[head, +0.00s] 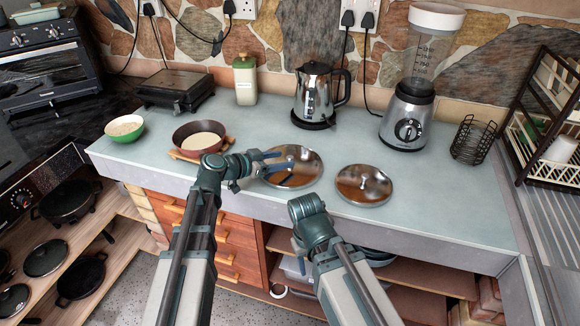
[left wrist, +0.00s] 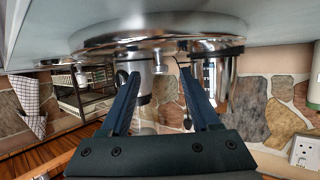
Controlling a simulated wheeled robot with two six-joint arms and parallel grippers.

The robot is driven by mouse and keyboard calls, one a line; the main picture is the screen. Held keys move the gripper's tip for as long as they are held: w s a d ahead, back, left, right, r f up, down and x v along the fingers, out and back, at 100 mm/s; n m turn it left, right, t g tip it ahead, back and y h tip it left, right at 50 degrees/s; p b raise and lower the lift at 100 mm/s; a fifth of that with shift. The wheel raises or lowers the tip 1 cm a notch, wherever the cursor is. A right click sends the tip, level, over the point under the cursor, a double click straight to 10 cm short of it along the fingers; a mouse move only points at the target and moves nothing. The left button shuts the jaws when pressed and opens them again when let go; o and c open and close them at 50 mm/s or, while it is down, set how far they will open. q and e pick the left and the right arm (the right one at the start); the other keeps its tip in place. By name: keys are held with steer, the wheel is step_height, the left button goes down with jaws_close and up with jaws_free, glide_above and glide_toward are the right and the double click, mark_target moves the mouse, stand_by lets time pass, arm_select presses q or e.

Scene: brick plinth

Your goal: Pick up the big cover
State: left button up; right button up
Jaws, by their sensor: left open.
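The big cover (head: 306,171), a round shiny metal lid, lies on the pale counter, left of a smaller similar cover (head: 364,185). My left gripper (head: 284,160) is open, with its blue fingers reaching over the left part of the big cover, near its middle. In the left wrist view the big cover (left wrist: 222,43) appears upside down, with its rim across the top. The open fingers (left wrist: 158,70) point at it from below. I cannot tell whether they touch it. My right arm is over the counter's front edge; its gripper is not visible.
A pan (head: 194,139) and a green bowl (head: 124,128) stand to the left. A kettle (head: 315,92) and a blender (head: 408,115) stand behind the covers. A wire holder (head: 471,140) is at the right. The counter right of the small cover is clear.

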arm_select(q)
steer(key=x, duration=0.2)
steer(key=shift+w+d+f, duration=0.15)
steer(key=shift+w+d, duration=0.05)
steer(key=shift+d, duration=0.05)
steer(key=shift+c, duration=0.3)
jaws_close()
